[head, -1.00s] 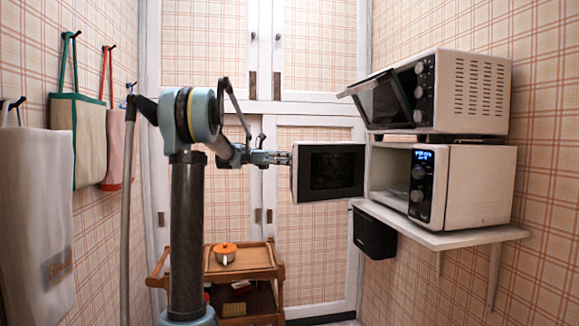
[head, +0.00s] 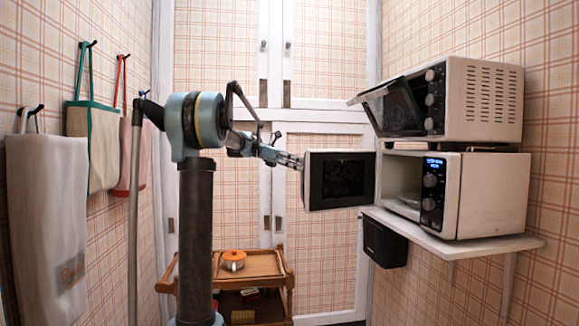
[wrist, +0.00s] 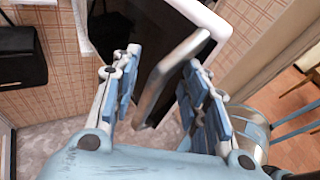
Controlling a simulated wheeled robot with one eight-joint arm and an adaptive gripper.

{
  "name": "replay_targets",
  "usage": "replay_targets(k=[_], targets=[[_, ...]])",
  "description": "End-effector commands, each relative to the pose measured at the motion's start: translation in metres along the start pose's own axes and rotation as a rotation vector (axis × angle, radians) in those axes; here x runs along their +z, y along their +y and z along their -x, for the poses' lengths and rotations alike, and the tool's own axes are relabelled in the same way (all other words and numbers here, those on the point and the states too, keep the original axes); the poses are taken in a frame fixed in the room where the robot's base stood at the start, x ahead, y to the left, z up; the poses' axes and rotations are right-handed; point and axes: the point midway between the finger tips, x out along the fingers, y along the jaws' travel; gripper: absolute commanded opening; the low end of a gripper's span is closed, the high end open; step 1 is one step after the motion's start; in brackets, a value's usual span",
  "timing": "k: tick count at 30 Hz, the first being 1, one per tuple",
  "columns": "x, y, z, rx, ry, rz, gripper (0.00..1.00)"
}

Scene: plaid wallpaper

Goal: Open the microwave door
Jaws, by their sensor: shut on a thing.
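The microwave (head: 485,195) stands on a white wall shelf at the right, with a lit blue display on its panel. Its door (head: 341,181) is swung wide open, standing out to the left of the body, and the cavity shows. My gripper (head: 299,163) is at the door's free left edge. In the wrist view the door's metal handle (wrist: 171,77) runs between the two fingers of my gripper (wrist: 160,95), and the dark door panel (wrist: 150,25) lies beyond it. The exact finger contact is hard to see.
A toaster oven (head: 480,98) with its door tilted open sits above the microwave. The white shelf (head: 450,243) carries the microwave, with a black box (head: 384,240) below. A wooden cart (head: 262,262) holds an orange-lidded pot (head: 234,260). Bags hang on the left wall.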

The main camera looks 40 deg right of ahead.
Motion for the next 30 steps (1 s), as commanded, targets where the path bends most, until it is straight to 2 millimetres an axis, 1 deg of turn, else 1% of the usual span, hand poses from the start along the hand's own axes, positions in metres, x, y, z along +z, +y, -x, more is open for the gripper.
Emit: replay_targets(k=[1, 30], targets=[[0.013, 0.003, 0.002, -0.001, -0.024, -0.004, 0.32], [0.005, 0.044, 0.038, 0.0, -0.024, -0.005, 0.32]])
